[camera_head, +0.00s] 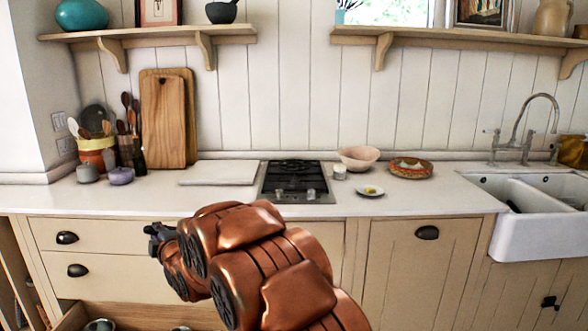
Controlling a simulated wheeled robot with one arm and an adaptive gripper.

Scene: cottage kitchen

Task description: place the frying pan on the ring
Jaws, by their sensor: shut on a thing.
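My gripper (158,239) shows as small dark parts at the left end of my copper-coloured arm, in front of the drawer fronts. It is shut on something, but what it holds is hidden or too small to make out. No frying pan can be clearly identified. A dark round thing (93,117) stands behind the utensil pot at the left; I cannot tell what it is. The black hob (268,192) is set into the white worktop beyond my arm. Its back part carries dark grates, and its rings are hard to tell apart.
A drawer (70,318) is open at bottom left, with dishes partly showing. A white board (219,173) lies left of the hob. A pink bowl (358,157), a small white cup (340,172) and a plate (370,191) stand right of it. The sink (535,225) is far right.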

